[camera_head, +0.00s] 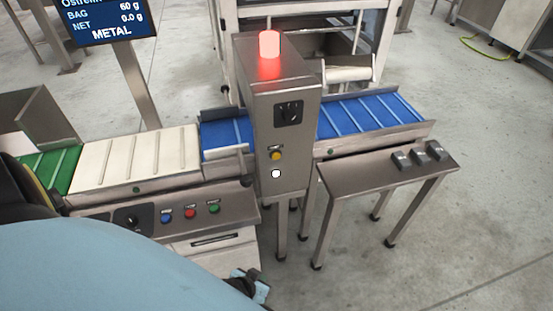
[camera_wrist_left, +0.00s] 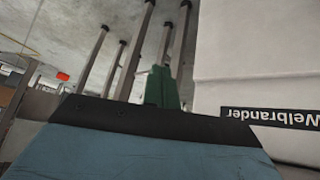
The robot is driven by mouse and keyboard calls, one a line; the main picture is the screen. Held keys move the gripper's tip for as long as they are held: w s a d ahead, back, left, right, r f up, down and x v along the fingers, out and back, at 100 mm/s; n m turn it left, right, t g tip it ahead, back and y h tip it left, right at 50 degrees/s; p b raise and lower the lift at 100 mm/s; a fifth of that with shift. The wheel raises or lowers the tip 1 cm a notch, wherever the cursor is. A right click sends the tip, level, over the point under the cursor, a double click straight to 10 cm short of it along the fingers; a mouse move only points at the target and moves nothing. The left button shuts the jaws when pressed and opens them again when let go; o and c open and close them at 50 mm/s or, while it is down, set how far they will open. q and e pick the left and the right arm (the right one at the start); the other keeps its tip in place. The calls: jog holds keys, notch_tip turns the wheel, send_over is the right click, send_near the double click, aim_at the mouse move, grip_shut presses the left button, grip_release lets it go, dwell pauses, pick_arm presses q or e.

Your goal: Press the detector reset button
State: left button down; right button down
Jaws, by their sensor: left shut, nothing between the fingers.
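The metal detector (camera_head: 287,150) is an upright steel housing astride the blue belt, with a lit red lamp (camera_head: 269,44) on top. Its front carries a dark square panel (camera_head: 288,114), a yellow button (camera_head: 276,155) and a white round button (camera_head: 276,174) below it. Their labels are too small to read, so I cannot tell which is the reset. My left gripper (camera_head: 262,287) is shut and empty, low in front of the detector and apart from the buttons. Its shut fingers show in the left wrist view (camera_wrist_left: 162,88). My right gripper is out of view.
The weigher panel (camera_head: 150,217) has blue, red and green buttons left of the detector. A display (camera_head: 108,20) reads METAL. A steel side table (camera_head: 385,175) with several small grey blocks stands right. Floor is clear in front. A white cabinet wall (camera_wrist_left: 260,75) is close in the wrist view.

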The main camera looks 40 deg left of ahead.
aim_at(276, 156)
pick_arm(q)
jog(key=w+r+n+t, duration=0.1)
jog(key=w+r+t, duration=0.1)
jog(key=w+r, duration=0.3)
jog(key=w+a+r+n+t+y+b, duration=0.1)
jog(key=w+r, duration=0.4)
jog(key=r, duration=0.7)
jog(key=w+a+r+n+t, duration=0.1)
jog(key=w+r+n+t, duration=0.2)
jog(key=r, duration=0.6)
jog(key=w+t, duration=0.1)
jog(key=w, duration=0.1)
jog(key=shift+w+r+t+b, duration=0.15)
jog(key=shift+w+t+b, duration=0.15)
jog(key=shift+b, duration=0.05)
jog(key=w+a, duration=0.5)
jog(key=a, duration=0.1)
jog(key=shift+w+a, duration=0.3)
jog(key=shift+w, duration=0.05)
jog(key=shift+w+a, duration=0.1)
jog(key=shift+w+a, duration=0.2)
